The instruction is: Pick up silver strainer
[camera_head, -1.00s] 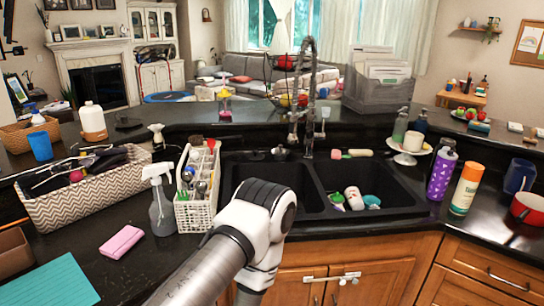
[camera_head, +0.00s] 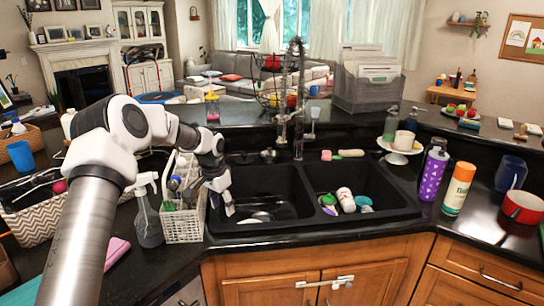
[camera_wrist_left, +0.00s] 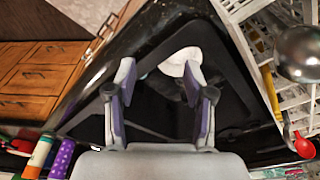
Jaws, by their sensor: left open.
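In the left wrist view a pale rounded item (camera_wrist_left: 178,62) shows beyond the fingertips, partly behind one finger. My left gripper (camera_head: 230,205) points down over the left part of that basin, just left of the silver item. Its fingers (camera_wrist_left: 157,75) are apart with nothing gripped between them. A shiny silver round utensil head (camera_wrist_left: 300,52) also shows by the white caddy. My right gripper is out of view.
The white utensil caddy (camera_head: 184,228) and a spray bottle (camera_head: 147,215) stand close left of the gripper. The faucet (camera_head: 298,95) rises behind the sink. The right basin (camera_head: 390,203) holds several small items.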

